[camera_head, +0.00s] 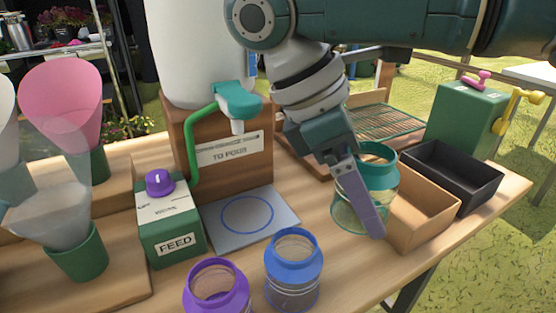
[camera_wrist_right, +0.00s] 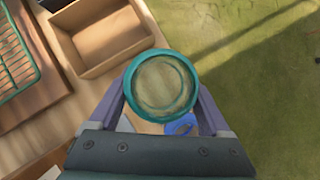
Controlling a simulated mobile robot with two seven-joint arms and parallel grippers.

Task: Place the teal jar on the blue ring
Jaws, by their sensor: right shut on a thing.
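The teal jar (camera_head: 378,158) is a clear jar with a teal rim, upright at the right part of the wooden table. My right gripper (camera_head: 365,205) is shut on it, one finger showing across the jar's front. In the right wrist view the teal jar (camera_wrist_right: 161,86) sits between the two fingers (camera_wrist_right: 162,105), its round opening facing the camera. I cannot tell whether its base touches the table. The blue ring (camera_head: 247,214) is drawn on a grey plate (camera_head: 218,237) left of the jar, empty, below the green spout. My left gripper is not in view.
A blue-rimmed jar (camera_head: 293,257) and a purple-rimmed jar (camera_head: 217,290) stand at the table's front. A green FEED box (camera_head: 170,224) stands left of the plate. A cardboard box (camera_head: 424,214) and a black tray (camera_head: 455,174) lie just right of the teal jar.

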